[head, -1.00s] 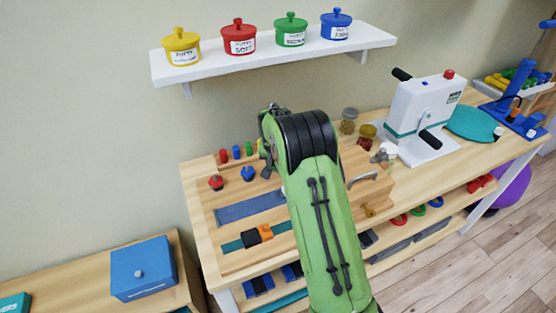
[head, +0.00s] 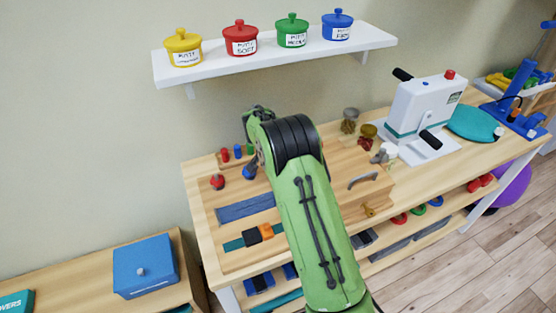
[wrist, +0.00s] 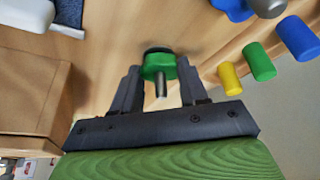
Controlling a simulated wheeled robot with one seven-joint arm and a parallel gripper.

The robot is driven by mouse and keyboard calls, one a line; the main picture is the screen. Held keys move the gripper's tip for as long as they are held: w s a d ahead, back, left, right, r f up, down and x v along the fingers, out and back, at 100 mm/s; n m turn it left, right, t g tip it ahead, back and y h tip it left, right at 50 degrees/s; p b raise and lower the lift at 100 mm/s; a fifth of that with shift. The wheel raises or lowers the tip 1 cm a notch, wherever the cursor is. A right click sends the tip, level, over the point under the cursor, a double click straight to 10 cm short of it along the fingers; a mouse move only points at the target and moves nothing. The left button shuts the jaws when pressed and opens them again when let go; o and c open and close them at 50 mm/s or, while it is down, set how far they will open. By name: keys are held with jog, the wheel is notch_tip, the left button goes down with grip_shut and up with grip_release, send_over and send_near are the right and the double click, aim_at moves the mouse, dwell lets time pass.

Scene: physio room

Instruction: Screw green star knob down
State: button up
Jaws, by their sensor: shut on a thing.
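The green star knob (wrist: 158,67) shows in the wrist view, between the two dark fingers of my gripper (wrist: 160,76). The fingers are shut on its sides. A grey stud sticks out of its middle toward my palm, and a dark disc shows on its far side, close to the wooden board (wrist: 190,20). I cannot tell whether the disc touches the board. In the head view my green arm hides the knob and the fingertips.
Red (head: 217,181) and blue (head: 249,172) star knobs stand on the board. Yellow (wrist: 229,78), green (wrist: 258,60) and blue (wrist: 297,38) pegs are close to my gripper. A wooden box with a handle (head: 363,178) stands right of my arm.

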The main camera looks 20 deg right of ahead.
jog(key=o, duration=1.1)
jog(key=shift+c, duration=0.2)
jog(key=p+v, duration=0.3)
jog(key=v, duration=1.3)
jog(key=shift+f, duration=0.15)
